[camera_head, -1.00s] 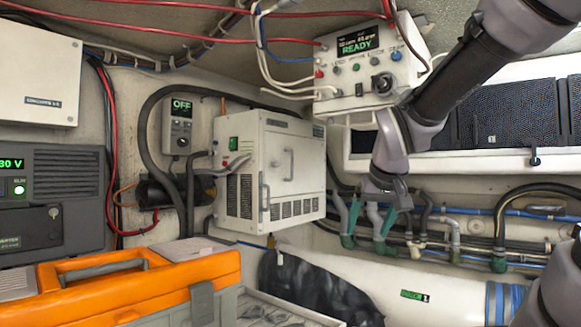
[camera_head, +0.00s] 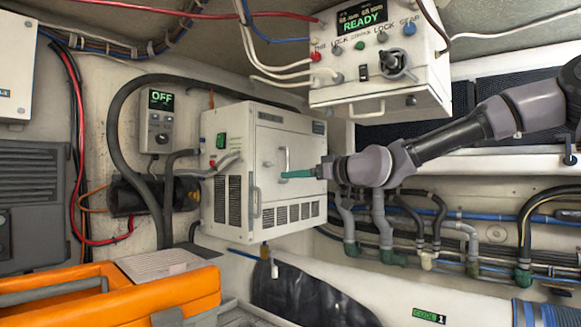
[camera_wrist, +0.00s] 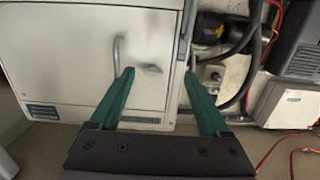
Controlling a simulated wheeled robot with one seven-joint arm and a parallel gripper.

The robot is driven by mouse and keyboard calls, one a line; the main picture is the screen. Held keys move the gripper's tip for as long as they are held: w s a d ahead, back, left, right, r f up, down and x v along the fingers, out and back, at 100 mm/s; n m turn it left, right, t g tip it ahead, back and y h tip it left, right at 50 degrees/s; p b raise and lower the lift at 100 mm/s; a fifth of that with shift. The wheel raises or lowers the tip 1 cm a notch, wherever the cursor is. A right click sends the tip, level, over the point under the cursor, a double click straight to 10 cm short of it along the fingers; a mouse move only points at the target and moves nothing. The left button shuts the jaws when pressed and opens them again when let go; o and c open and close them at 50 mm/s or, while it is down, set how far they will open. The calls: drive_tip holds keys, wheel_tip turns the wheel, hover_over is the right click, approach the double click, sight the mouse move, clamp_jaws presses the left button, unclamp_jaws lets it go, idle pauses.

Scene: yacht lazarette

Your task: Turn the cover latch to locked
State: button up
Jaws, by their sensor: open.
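The white box (camera_head: 228,145) on the wall has a closed front cover (camera_head: 300,140). In the wrist view my gripper (camera_wrist: 159,74) is open with nothing held; contact with the cover cannot be told.
A grey upright lever (camera_head: 255,200) stands at the cover's left edge. A control box (camera_head: 375,85) reading READY hangs above right. Pipes (camera_head: 400,220) run at the right. An orange case (camera_head: 165,295) is at the lower left. A wall unit (camera_head: 157,120) reads OFF.

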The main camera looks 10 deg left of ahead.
sight(272, 165)
drive_tip(key=shift+y, duration=0.4)
drive_tip(key=w+a+r, duration=0.1)
drive_tip(key=w+a, duration=0.3)
drive_tip(key=a, duration=0.1)
drive_tip(key=w+a+r, duration=0.1)
drive_tip(key=w+a, duration=0.1)
drive_tip(key=a, duration=0.1)
drive_tip(key=shift+a+r, duration=0.1)
drive_tip(key=shift+r, duration=0.25)
clamp_jaws()
